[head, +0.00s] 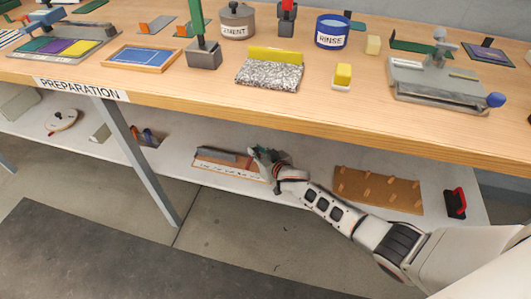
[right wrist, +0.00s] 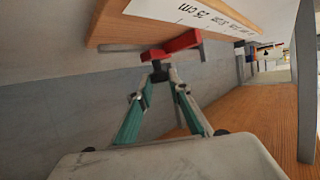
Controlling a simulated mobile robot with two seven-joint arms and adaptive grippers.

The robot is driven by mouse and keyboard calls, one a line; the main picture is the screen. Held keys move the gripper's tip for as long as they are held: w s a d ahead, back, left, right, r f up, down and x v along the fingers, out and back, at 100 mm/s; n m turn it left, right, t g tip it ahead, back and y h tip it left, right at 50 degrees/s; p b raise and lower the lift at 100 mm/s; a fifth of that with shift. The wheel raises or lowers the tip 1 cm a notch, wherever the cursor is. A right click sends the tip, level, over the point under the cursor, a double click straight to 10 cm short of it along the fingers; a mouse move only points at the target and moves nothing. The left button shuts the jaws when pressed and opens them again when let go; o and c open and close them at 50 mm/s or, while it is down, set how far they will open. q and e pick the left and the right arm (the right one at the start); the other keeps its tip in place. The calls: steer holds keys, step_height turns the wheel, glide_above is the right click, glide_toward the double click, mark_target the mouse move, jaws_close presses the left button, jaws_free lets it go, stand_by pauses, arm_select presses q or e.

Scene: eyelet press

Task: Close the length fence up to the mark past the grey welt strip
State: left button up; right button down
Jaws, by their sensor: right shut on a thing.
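A wooden measuring board (head: 228,171) with a white scale strip lies on the lower shelf in the head view. The grey welt strip (head: 217,154) lies along it. My right gripper (head: 268,157) is at the board's right end. In the right wrist view its fingers (right wrist: 158,76) meet on a small dark knob below the red length fence (right wrist: 182,43). The mark and the gap between fence and strip are too small to tell. My left gripper is not in view.
A brown pegged board (head: 378,190) and a red-and-black item (head: 455,203) lie to the right on the white shelf (head: 318,165). The wooden bench top (head: 200,85) with tools and pots overhangs the shelf. A grey table leg (head: 140,160) stands to the left.

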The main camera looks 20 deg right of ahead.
steer(key=shift+w+a+f, duration=0.1)
steer(key=shift+a, duration=0.15)
steer(key=c, duration=1.9)
jaws_free()
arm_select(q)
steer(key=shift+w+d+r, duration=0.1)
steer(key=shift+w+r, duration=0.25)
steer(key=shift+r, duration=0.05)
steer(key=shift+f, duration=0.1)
arm_select(e)
steer(key=v, duration=1.2)
